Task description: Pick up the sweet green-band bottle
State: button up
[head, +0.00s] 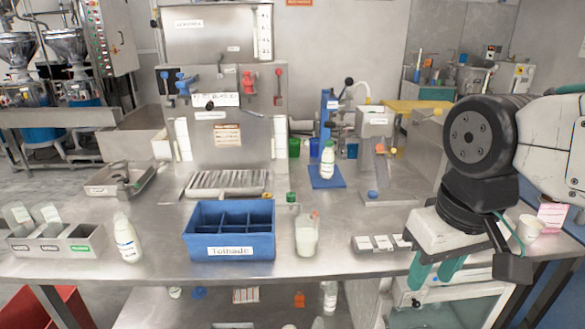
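A white bottle (327,163) with green at its neck stands upright on a blue mat (325,182) behind the middle of the steel table. Another white bottle (126,240) with a bluish label stands at the left front, tilted in the picture. Labels on both are too small to read, so I cannot confirm which is sweet. My gripper (436,275) hangs at the right front edge of the table, well right of both bottles. Its two teal fingers look apart, with nothing seen between them.
A blue divided bin (230,254) and a jug of white liquid (306,237) stand at the front middle. A small green-capped item (292,198) is behind them. A steel compartment tray (50,246) is at left, a small labelled tray (381,244) near my gripper. Steel machines stand behind.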

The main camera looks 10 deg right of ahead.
aim_at(328, 156)
jog(key=z, duration=0.05)
jog(key=i, duration=1)
jog(key=z, duration=0.25)
